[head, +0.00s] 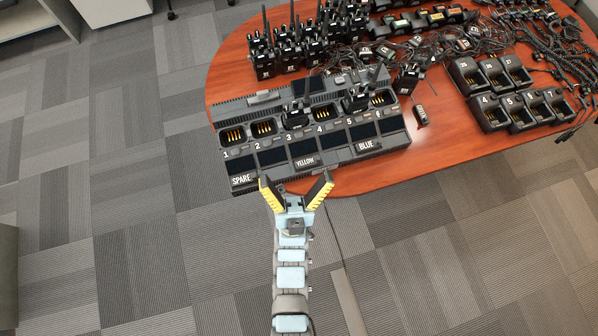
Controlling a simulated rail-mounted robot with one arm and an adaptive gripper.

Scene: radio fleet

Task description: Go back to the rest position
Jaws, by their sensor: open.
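My gripper (297,193) is open, its two yellow-padded fingers spread in a V with nothing between them. It appears just in front of the near edge of the multi-bay radio charger (272,186) in the head view. The charger has numbered bays and labels reading SPARE, YELLOW and BLUE. Radios stand in bay 3 (295,115) and around bay 5 (355,101). Bays 1 (232,135), 2 (264,128), 4 (324,112) and 6 (382,98) look empty, with gold contacts showing.
The charger sits on a rounded wooden table (460,150). Behind it stand several black radios (290,55). Single chargers (500,112) and tangled cables (545,45) fill the right side. One radio (407,78) stands right of the charger. Carpeted floor (130,230) is open at left.

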